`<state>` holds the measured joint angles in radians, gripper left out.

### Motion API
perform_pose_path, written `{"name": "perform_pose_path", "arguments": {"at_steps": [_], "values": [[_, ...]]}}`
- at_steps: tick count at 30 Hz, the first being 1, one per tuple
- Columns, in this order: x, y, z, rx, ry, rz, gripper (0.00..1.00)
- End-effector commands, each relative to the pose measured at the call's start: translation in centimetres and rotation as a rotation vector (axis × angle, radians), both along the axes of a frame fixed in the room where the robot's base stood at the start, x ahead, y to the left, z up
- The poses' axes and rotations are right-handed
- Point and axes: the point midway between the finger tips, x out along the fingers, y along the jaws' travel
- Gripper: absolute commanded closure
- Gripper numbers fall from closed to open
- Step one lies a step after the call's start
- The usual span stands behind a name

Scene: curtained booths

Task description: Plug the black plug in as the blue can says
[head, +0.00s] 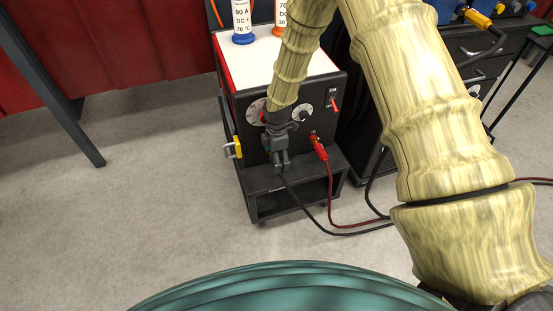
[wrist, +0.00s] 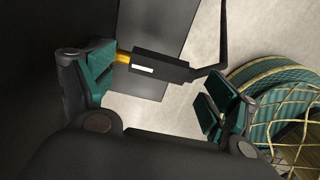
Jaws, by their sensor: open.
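The blue can (head: 243,22), white with a blue base, stands on the machine's white top; its label reads 90 A, DC with a small sign too blurred to be sure of, and 70 °C. The black plug (wrist: 158,67), with a brass tip and a white label, lies between my fingers in the wrist view; its tip is close to the left finger. In the head view my gripper mostly hides it. My gripper (head: 280,160) is open in front of the welding machine's lower panel (head: 252,141); it also shows in the wrist view (wrist: 160,92).
A red plug (head: 319,148) sits at the panel's right socket, its cable running down to the floor. Above are a right dial (head: 302,113), a partly hidden left dial (head: 254,112) and a red switch (head: 335,104). A yellow clamp (head: 237,147) hangs at the left side.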

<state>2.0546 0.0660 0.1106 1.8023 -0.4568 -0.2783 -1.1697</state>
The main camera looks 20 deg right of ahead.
Motion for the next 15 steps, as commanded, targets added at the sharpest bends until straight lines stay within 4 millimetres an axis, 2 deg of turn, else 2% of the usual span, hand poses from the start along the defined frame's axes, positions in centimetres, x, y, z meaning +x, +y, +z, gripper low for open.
{"name": "perform_pose_path", "arguments": {"at_steps": [9,15], "values": [[0.0,0.0,4.3,0.0,0.0,0.0,0.13],[0.0,-0.1,5.9,0.001,0.0,-0.001,0.13]]}}
